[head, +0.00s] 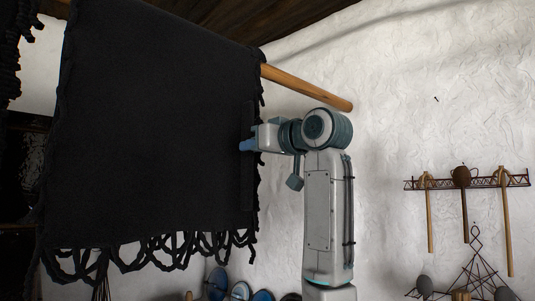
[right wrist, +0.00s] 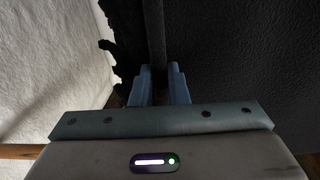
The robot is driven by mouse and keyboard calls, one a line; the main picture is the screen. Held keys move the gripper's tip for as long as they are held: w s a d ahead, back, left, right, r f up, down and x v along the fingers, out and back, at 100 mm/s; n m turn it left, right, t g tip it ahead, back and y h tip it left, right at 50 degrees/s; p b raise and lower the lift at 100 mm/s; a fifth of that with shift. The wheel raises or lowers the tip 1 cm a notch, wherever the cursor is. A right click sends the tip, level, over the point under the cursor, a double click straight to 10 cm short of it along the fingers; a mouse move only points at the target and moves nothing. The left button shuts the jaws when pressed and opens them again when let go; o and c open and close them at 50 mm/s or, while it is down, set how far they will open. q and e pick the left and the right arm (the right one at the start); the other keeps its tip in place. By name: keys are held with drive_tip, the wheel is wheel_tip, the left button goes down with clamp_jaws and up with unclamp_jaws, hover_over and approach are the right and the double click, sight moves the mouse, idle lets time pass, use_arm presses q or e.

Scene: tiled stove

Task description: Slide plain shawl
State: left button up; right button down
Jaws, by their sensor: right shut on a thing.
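The plain black shawl (head: 155,130) hangs over a wooden pole (head: 308,88), with a knotted fringe along its lower edge. My right gripper (head: 245,145) is at the shawl's right edge, about mid-height. Part of the shawl's ragged edge shows left of the fingers there. My left gripper is not in view.
The pole's bare end sticks out right of the shawl. A wall rack (head: 470,183) with hanging long-handled tools is on the white wall at the right. Several blue round things (head: 240,291) are low behind my right arm. Another dark fringed cloth (head: 10,55) hangs at the far left.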

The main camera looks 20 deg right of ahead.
drive_tip(key=shift+s+a, duration=0.3)
drive_tip(key=shift+a, duration=0.6)
drive_tip(key=c, duration=1.4)
unclamp_jaws()
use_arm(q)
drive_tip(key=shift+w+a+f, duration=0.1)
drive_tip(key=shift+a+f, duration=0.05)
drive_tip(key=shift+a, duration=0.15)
use_arm(e)
drive_tip(key=shift+s, duration=0.1)
